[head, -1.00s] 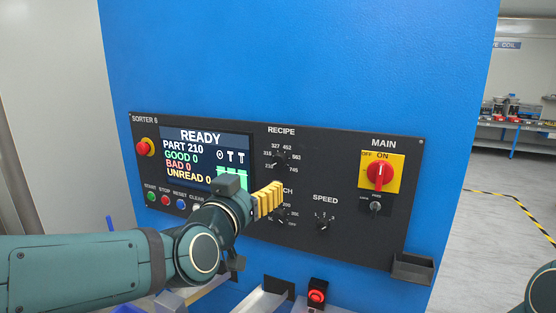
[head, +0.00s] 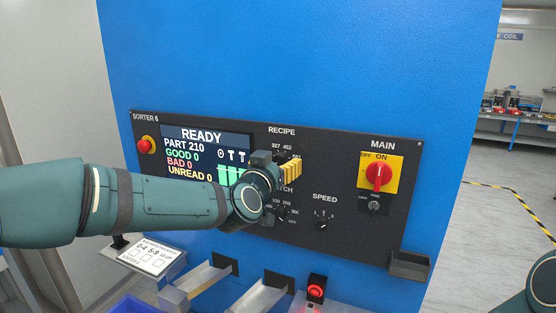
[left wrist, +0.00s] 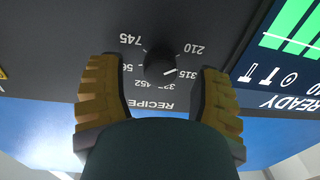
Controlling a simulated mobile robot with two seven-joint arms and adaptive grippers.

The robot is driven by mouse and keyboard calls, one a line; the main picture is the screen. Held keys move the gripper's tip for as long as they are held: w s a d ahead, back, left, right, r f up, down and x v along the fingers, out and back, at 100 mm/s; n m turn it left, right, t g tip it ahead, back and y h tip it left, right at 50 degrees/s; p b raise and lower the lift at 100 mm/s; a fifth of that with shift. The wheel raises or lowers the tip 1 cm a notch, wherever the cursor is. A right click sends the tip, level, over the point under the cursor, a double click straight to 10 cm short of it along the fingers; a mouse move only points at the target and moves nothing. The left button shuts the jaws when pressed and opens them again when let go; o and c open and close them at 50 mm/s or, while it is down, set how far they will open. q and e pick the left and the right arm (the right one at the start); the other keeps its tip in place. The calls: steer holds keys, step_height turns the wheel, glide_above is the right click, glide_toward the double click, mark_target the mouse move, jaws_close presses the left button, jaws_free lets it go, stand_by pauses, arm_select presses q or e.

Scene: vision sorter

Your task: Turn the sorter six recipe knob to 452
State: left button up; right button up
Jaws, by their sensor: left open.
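The black recipe knob (left wrist: 160,66) of sorter six shows upside down in the left wrist view. Its white pointer line is toward the 315 mark. The 452 mark is below the knob in that view, partly crowded by neighbouring labels. My left gripper (head: 291,168) is open, with yellow ribbed fingers, in front of the recipe dial. In the left wrist view its fingers stand on either side of the knob, with gaps, and do not touch it. In the head view the gripper hides the knob.
The black panel (head: 345,225) also carries a screen (head: 203,138) reading READY and PART 210, a red stop button (head: 144,145), a lower dial, a speed knob (head: 324,221) and a red main switch (head: 379,176). Metal chutes (head: 200,284) stick out below.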

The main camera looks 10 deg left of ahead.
arm_select(q)
steer(key=shift+w, duration=0.4)
jaws_close()
